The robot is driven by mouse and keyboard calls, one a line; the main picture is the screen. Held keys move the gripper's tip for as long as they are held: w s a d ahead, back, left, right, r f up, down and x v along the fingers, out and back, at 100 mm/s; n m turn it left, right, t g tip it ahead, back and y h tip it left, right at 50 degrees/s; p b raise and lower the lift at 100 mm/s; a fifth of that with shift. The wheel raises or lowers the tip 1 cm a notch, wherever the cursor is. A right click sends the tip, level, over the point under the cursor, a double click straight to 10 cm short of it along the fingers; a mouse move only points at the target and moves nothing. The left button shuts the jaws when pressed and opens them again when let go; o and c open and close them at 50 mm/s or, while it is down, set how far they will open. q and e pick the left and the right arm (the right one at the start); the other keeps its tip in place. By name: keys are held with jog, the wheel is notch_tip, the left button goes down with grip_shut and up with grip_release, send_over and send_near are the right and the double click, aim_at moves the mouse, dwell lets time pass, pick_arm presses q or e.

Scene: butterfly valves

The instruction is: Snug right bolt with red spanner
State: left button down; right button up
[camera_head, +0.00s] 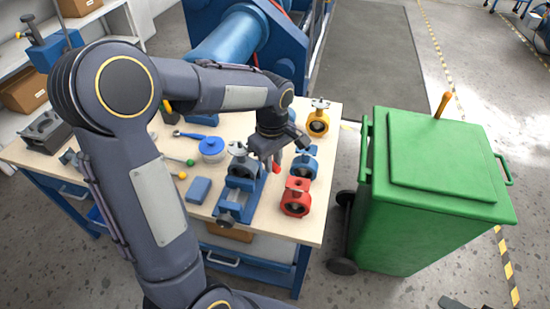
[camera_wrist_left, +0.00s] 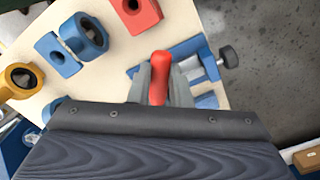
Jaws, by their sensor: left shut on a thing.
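My left gripper (camera_head: 275,160) is shut on the red spanner (camera_head: 277,168) above the bench, just right of the blue vise (camera_head: 238,200). In the left wrist view the spanner's red handle (camera_wrist_left: 158,78) stands between the two grey fingers. The rest of the spanner is hidden. A dark grey valve body (camera_head: 241,167) sits in the vise. Its right bolt cannot be made out, and I cannot tell whether the spanner touches it. A small dark piece at the bottom right edge of the head view seems to be my right gripper (camera_head: 455,303); its jaws cannot be read.
A yellow valve (camera_head: 318,123), a blue valve (camera_head: 306,161) and a red valve (camera_head: 296,198) stand along the bench's right side, close to my gripper. A blue block (camera_head: 198,190) and hand tools lie left of the vise. A green bin (camera_head: 440,200) stands right of the bench.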

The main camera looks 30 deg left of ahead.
pick_arm(q)
jog(key=s+a+m, duration=0.3)
jog(key=s+m, duration=0.2)
jog(key=m, duration=0.2)
jog(key=shift+a, duration=0.3)
dwell(1.2)
jog(key=shift+f, duration=0.1)
jog(key=shift+s+a+m+p, duration=0.35)
jog(key=shift+a+m, duration=0.1)
jog(key=shift+m, duration=0.15)
dwell(0.4)
jog(key=shift+s+a+m, duration=0.2)
jog(key=shift+a+m, duration=0.3)
jog(key=shift+m, duration=0.1)
jog(key=shift+a, duration=0.1)
